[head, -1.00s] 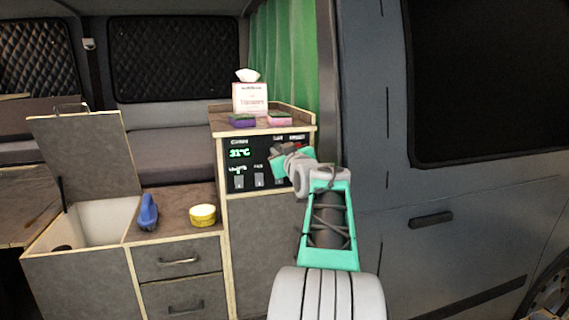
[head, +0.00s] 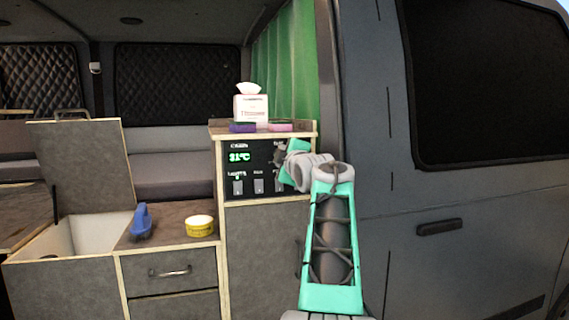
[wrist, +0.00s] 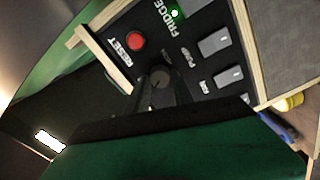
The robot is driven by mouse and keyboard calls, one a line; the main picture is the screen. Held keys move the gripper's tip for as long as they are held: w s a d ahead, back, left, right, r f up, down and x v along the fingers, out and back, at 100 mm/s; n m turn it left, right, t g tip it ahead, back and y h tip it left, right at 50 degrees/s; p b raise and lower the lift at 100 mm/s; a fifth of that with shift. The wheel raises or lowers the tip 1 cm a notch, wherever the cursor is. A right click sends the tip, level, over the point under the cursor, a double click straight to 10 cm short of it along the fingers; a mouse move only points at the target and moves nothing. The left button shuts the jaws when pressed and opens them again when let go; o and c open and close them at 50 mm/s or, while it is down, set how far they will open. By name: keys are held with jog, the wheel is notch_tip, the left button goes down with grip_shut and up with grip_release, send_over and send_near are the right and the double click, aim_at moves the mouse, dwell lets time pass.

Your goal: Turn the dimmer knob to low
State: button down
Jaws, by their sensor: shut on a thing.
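The dimmer knob (wrist: 160,77) is a small dark round knob on the black control panel (head: 262,158). In the wrist view it sits between the dark fingertips of my gripper (wrist: 158,90), which is shut on it. Which way the knob points is too dark to tell. In the head view my gripper (head: 280,154) is at the right side of the panel and hides the knob there.
A red RESET button (wrist: 136,41) is close beside the knob. Rocker switches (wrist: 214,42) and a green-lit display (head: 239,157) share the panel. Sponges (head: 242,128) and a tissue box (head: 251,108) stand above. A green curtain (head: 285,70) hangs behind.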

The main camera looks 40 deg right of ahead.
jog(key=shift+s+r+n+b, duration=0.15)
jog(key=shift+n+b, duration=1.45)
jog(key=shift+n, duration=2.5)
jog(key=shift+r+n+b, duration=0.1)
jog(key=shift+n+b, duration=1.5)
jog(key=shift+n, duration=2.5)
jog(key=c, duration=1.3)
grip_release()
jog(key=shift+c, duration=0.2)
jog(key=shift+o, duration=1.2)
jog(key=shift+d+f, duration=0.1)
jog(key=shift+f, duration=0.05)
jog(key=b+v, duration=0.2)
jog(key=v, duration=0.5)
jog(key=shift+s+a, duration=0.25)
jog(key=shift+s, duration=0.1)
